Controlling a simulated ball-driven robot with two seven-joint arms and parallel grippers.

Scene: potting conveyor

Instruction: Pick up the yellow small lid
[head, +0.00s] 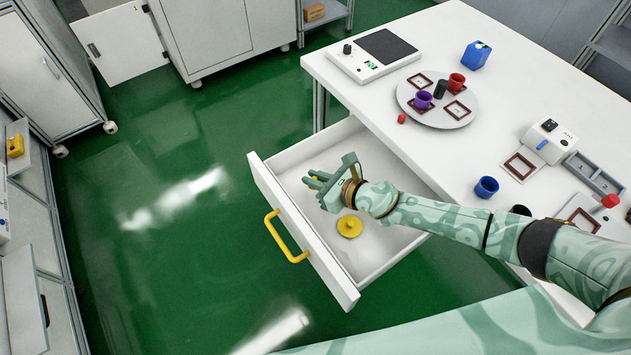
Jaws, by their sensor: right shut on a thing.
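My right gripper (316,180) reaches over the open white drawer (322,256) from the right. Its green fingers are shut on the yellow small lid (315,178), of which only a little yellow shows between the fingertips. A larger round yellow lid (349,227) with a knob lies on the drawer floor, just below the gripper in the picture and apart from it. I cannot tell whether the small lid still touches the drawer floor. My left gripper is not in view.
The drawer has a yellow handle (285,238) and hangs out from the white table (440,165). On the table are a round tray (409,109) with cups, a blue cup (486,187), a scale (372,56) and a blue container (475,55). Green floor is clear at left.

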